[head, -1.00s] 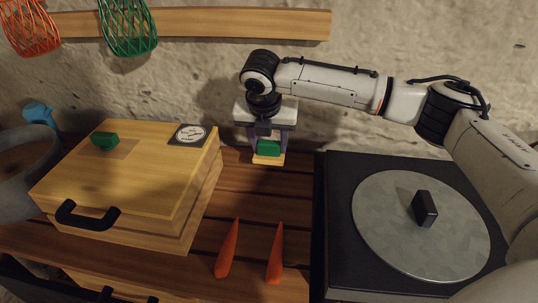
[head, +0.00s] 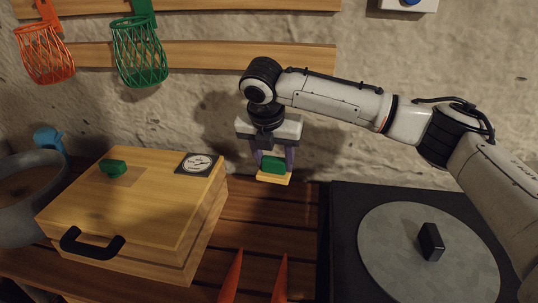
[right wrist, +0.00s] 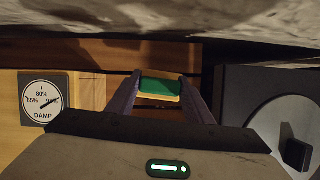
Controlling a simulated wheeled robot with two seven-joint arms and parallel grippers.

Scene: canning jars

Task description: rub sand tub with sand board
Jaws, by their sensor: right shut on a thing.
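The sand board (head: 273,178), a pale wooden block with a green top, is held between the fingers of my right gripper (head: 273,164). It hangs near the back edge of the dark slatted table and seems lifted clear of it. The right wrist view also shows the board (right wrist: 158,95) between the two purple fingers. The grey round tub (head: 22,228) with brown contents, which looks like the sand tub, stands at the far left, cut by the picture edge. My gripper is well to its right, apart from it. My left gripper is not in view.
A wooden box (head: 130,215) with a green knob, black handle and damp dial (head: 199,163) stands between tub and gripper. A black unit with a grey disc (head: 400,255) is at right. Red and green baskets (head: 140,52) hang above.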

